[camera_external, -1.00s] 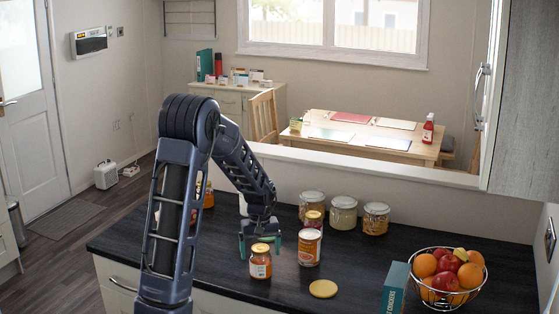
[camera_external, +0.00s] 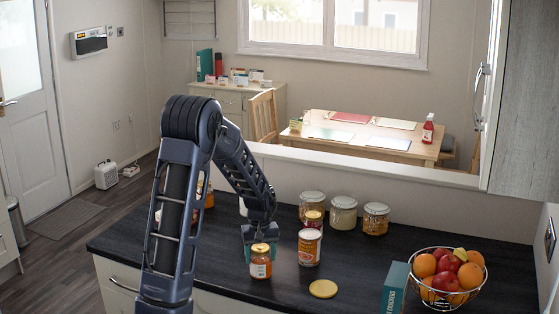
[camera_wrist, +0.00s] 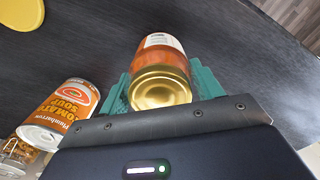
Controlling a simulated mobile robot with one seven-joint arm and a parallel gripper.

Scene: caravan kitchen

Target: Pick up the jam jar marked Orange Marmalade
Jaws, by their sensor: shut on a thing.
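A jar (camera_external: 260,263) with a gold lid and orange contents stands on the dark counter (camera_external: 210,270). In the wrist view the jar (camera_wrist: 160,70) sits between the teal fingers of my gripper (camera_wrist: 160,88), and its white label is turned so that I cannot read it. My gripper (camera_external: 260,252) is shut on this jar. The jar appears upright, at about counter level; I cannot tell whether it has left the surface.
A tomato soup can (camera_external: 310,248) stands close on the right; it also shows in the wrist view (camera_wrist: 60,115). A yellow disc (camera_external: 323,289), a teal box (camera_external: 395,288) and a fruit bowl (camera_external: 446,299) lie to the right.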

